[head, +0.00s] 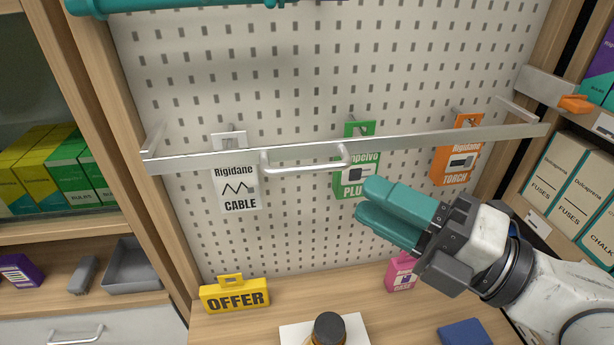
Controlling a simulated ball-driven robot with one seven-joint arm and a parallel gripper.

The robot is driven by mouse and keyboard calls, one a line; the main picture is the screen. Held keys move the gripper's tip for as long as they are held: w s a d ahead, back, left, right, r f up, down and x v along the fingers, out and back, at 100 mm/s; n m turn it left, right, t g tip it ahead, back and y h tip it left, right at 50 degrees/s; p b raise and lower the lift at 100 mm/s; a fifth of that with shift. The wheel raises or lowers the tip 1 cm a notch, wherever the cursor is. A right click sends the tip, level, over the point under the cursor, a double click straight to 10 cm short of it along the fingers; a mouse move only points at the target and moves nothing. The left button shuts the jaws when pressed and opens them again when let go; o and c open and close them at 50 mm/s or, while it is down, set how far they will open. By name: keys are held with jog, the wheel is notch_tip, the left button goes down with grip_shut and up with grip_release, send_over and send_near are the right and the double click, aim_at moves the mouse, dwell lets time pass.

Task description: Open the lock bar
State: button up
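The lock bar (400,146) is a long metal bar running across the front of a pegboard, over the hanging packs. A pale loop handle (306,168) sits on its front, left of the middle. My gripper (366,203) has teal fingers pointing left. It is below and right of the handle and apart from it. The fingers look close together with a narrow gap, and nothing shows between them.
Behind the bar hang a white CABLE pack (236,188), a green PLUG pack (352,190), partly hidden, and an orange TORCH pack (456,162). Below stand a yellow OFFER sign (235,295), a dark-capped jar (328,328) and a pink pack (401,275). Shelves flank both sides.

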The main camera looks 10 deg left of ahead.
aim_at(310, 165)
jog(key=b+x, duration=0.3)
jog(key=x, duration=0.5)
jog(key=shift+s+r, duration=0.1)
jog(key=shift+r, duration=0.05)
jog(key=shift+x, duration=0.8)
grip_shut()
jog(key=shift+f, duration=0.2)
